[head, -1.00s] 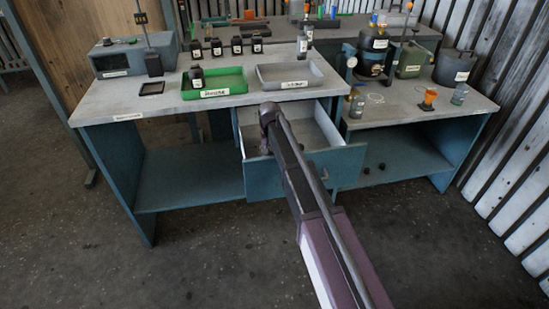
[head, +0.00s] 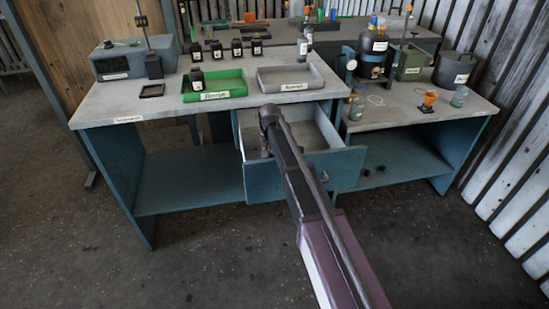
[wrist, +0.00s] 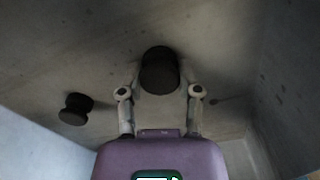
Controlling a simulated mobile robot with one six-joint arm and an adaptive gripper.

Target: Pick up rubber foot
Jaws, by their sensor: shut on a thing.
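A dark rubber foot (wrist: 159,72) shows between the fingers of my gripper (wrist: 160,84) in the wrist view. The gripper is shut on it, one finger on each side. A second dark, spool-shaped foot (wrist: 75,108) lies on the drawer floor to the left, apart from the gripper. In the head view, my arm reaches into the open drawer (head: 345,166) under the bench. There the fingers and the held foot are hidden.
The drawer walls (wrist: 285,90) rise close on both sides of my gripper. Above the drawer, a green tray (head: 236,91) and a grey tray (head: 292,87) sit on the bench. Small dark pieces (head: 374,169) lie on the lower right shelf.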

